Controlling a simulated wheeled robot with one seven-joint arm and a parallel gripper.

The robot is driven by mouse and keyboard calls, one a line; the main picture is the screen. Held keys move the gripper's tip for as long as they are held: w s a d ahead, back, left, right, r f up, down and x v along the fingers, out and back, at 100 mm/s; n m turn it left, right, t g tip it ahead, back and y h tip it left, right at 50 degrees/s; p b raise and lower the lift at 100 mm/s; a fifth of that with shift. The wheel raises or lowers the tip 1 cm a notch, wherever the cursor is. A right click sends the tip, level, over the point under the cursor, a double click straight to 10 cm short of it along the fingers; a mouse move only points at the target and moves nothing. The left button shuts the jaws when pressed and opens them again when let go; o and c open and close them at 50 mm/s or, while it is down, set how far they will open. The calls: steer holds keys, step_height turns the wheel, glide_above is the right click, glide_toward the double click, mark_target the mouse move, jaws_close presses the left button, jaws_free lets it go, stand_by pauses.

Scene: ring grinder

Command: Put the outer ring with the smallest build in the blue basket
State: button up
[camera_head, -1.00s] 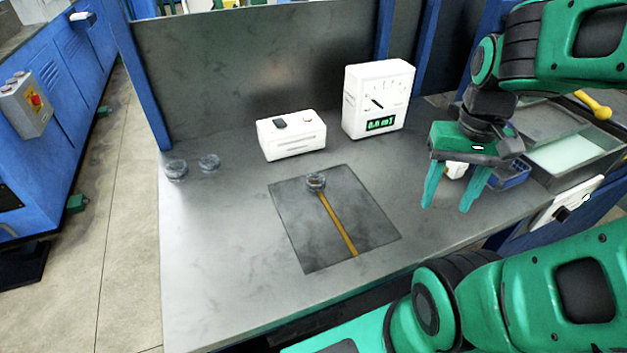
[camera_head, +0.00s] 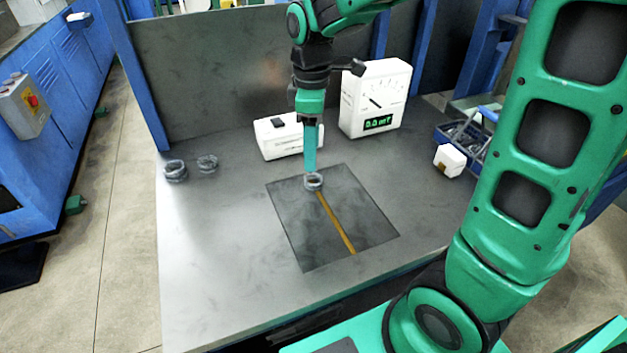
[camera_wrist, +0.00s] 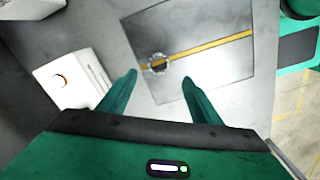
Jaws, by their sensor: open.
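A small metallic ring (camera_head: 313,183) lies at the upper end of the yellow strip on the dark square plate (camera_head: 350,205). It also shows in the wrist view (camera_wrist: 157,63). Two more rings lie on the bench at left: a taller-looking one (camera_head: 175,171) and a lower one (camera_head: 207,163). My gripper (camera_head: 310,172) is open, pointing down above the plate ring. In the wrist view the ring appears just beyond and between the fingertips (camera_wrist: 160,78), ungripped. The blue basket (camera_head: 447,132) is at the back right, partly hidden by my arm, with grey items visible inside.
A white box with buttons (camera_head: 280,140) stands just behind my gripper. A white gauge (camera_head: 375,100) with a dial and green display stands to its right. A small white block (camera_head: 449,160) sits by the basket. The bench's left front (camera_head: 220,260) is clear.

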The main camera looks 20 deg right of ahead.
mark_target(311, 175)
steer(key=shift+w+d+f, duration=0.1)
steer(key=shift+d+f, duration=0.05)
steer(key=shift+f, duration=1.95)
steer(key=shift+d+f, duration=0.1)
steer(key=shift+f, duration=1.95)
steer(key=c, duration=1.2)
steer(key=shift+c, duration=0.2)
steer(key=shift+r, duration=0.15)
